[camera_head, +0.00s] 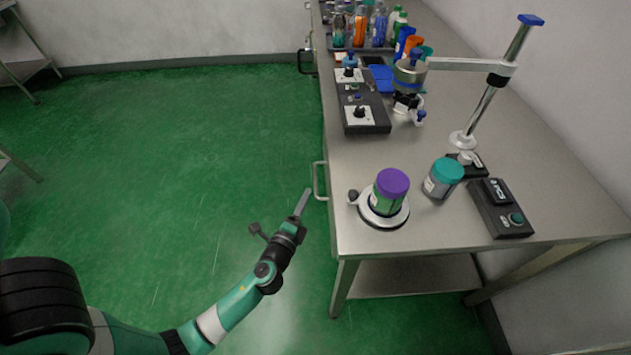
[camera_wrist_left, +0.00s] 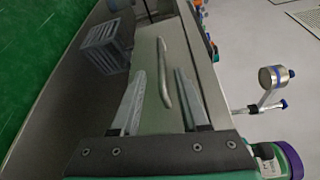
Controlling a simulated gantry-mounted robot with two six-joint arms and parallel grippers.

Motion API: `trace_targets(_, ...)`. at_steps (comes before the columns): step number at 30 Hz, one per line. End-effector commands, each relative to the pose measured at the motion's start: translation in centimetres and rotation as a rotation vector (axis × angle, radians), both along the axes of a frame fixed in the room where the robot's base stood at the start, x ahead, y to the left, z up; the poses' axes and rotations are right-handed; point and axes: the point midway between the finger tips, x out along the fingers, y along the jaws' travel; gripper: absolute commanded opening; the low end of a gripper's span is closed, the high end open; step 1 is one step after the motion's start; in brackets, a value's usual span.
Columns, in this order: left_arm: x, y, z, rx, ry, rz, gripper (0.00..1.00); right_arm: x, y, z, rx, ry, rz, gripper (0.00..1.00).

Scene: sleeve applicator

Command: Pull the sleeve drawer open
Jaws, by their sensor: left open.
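The near silver drawer handle (camera_head: 317,181) sticks out from the left side of the steel table, and the drawer front looks flush with the table. My left gripper (camera_head: 281,210) is open and empty, just left of and below this handle, apart from it in the head view. In the left wrist view the curved handle (camera_wrist_left: 165,72) on the pale drawer front (camera_wrist_left: 148,48) lies between the lines of the open fingers (camera_wrist_left: 160,72). I cannot tell the remaining gap from fingertips to handle. My right gripper is not in view.
On the tabletop (camera_head: 440,225) stand a purple-lidded jar (camera_head: 390,190) on a round base, a teal-lidded jar (camera_head: 443,178), a black control panel (camera_head: 362,100) and a clamp stand (camera_head: 488,100).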

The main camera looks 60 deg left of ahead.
Motion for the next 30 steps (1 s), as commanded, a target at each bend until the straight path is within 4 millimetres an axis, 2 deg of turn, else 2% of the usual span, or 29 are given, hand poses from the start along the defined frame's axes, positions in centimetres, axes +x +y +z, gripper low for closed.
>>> trace_targets(6, 3.6, 3.6, -0.5, 0.001, -0.003, 0.003, 0.45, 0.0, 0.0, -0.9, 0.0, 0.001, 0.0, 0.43)
trace_targets(12, 5.9, 5.9, -0.7, 0.001, -0.002, 0.001, 0.45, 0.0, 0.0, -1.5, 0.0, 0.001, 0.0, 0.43)
trace_targets(23, 6.5, 6.4, -0.7, 0.001, -0.001, -0.001, 0.45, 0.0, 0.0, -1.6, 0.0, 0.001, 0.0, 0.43)
trace_targets(30, 6.5, 6.4, -0.7, 0.001, -0.001, -0.001, 0.02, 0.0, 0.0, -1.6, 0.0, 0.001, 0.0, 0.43)
